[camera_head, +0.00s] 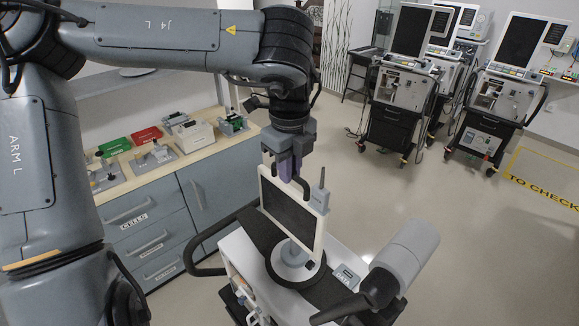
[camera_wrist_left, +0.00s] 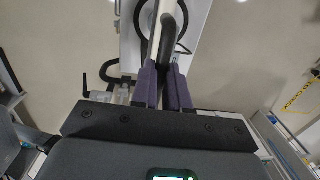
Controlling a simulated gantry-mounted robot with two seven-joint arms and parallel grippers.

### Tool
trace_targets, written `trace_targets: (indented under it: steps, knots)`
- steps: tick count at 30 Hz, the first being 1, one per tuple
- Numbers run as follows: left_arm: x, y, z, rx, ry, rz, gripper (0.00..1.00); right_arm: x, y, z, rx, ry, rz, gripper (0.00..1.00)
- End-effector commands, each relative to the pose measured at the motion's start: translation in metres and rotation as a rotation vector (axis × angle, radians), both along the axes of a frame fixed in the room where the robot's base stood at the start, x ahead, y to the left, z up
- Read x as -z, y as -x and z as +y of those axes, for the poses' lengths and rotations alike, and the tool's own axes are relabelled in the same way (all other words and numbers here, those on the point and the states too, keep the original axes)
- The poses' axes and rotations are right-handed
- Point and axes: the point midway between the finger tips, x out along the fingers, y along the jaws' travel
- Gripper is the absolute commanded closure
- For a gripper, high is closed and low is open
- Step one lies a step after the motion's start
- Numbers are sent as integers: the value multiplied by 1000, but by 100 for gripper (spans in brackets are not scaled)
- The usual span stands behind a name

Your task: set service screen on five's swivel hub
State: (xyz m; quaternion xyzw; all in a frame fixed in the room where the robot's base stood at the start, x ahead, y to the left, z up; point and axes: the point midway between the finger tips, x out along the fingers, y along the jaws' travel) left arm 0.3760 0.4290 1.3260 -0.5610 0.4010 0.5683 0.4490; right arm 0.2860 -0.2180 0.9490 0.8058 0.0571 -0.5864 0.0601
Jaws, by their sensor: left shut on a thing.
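The service screen (camera_head: 289,212) is a flat dark panel in a pale frame, with a black handle on top and a small antenna-like post at its right corner. My left gripper (camera_head: 288,176) is shut on the black handle, which also shows between the purple fingers (camera_wrist_left: 163,88) in the left wrist view. The screen hangs upright, slightly tilted in the picture, over the round white swivel hub (camera_head: 293,263) with its dark ring on the nearest ventilator cart. The screen hides part of the hub, and I cannot tell whether they touch.
The cart's white top (camera_head: 240,250) has a black push rail at left. A wooden-topped counter (camera_head: 150,170) with devices lies left. Several other ventilators (camera_head: 405,85) stand behind; the floor between is clear.

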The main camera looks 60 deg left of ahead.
Motion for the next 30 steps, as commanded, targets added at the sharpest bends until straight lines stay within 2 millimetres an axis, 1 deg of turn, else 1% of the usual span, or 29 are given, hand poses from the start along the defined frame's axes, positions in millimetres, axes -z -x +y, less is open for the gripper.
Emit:
trace_targets:
  steps: [24,30]
  knots:
    - [11,-1,0,0,-2,-6,100,10,0,-2,-6,10,1,100]
    - [10,-1,0,0,-2,-6,100,10,0,-2,-6,10,1,100]
